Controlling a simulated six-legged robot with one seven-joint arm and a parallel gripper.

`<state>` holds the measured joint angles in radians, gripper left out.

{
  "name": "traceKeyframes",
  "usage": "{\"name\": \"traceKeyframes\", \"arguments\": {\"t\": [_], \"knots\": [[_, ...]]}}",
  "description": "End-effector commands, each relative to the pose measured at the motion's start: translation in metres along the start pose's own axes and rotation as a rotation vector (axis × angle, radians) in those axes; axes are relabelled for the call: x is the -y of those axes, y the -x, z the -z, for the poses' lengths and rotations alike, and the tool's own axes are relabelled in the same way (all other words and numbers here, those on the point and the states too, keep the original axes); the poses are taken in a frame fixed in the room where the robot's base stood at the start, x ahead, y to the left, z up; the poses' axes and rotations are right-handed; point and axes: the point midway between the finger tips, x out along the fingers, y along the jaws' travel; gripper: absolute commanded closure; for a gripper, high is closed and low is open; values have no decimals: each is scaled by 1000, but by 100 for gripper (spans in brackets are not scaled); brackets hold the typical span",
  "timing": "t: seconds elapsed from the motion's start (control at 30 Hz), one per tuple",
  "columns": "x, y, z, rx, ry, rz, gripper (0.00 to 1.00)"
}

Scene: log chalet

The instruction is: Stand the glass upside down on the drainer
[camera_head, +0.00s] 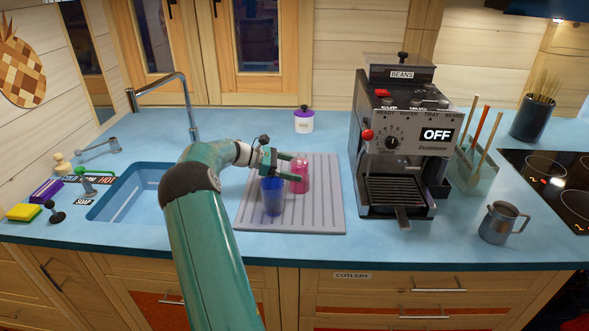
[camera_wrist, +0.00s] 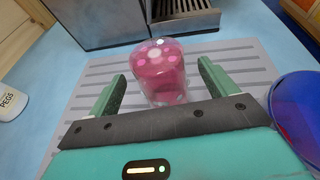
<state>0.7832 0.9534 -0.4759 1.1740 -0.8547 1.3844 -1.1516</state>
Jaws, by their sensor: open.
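A pink spotted glass (camera_head: 300,183) stands on the grey ridged drainer (camera_head: 318,215). In the wrist view the pink glass (camera_wrist: 163,85) shows what looks like its closed base facing up, so it seems upside down. My gripper (camera_head: 291,166) is open at the pink glass. In the wrist view its fingers are on either side of the glass, with gaps showing between fingers and glass. A blue glass (camera_head: 271,197) stands on the drainer in front of my gripper; it also shows, cut off, at the right of the wrist view (camera_wrist: 300,110). I cannot surely tell which way up it is.
A coffee machine (camera_head: 400,150) stands close to the right of the drainer. The sink (camera_head: 128,195) and its tap (camera_head: 160,95) are on the left. A white jar with a purple lid (camera_head: 304,122) stands behind the drainer. A metal jug (camera_head: 500,223) is farther right.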

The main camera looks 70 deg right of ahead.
Motion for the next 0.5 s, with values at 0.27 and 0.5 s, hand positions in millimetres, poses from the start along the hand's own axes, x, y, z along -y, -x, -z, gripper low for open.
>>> {"name": "traceKeyframes", "arguments": {"t": [0.27,0.5], "knots": [[-1,57,0,-1,0,-5,15],[0,106,0,-1,0,-4,15]]}}
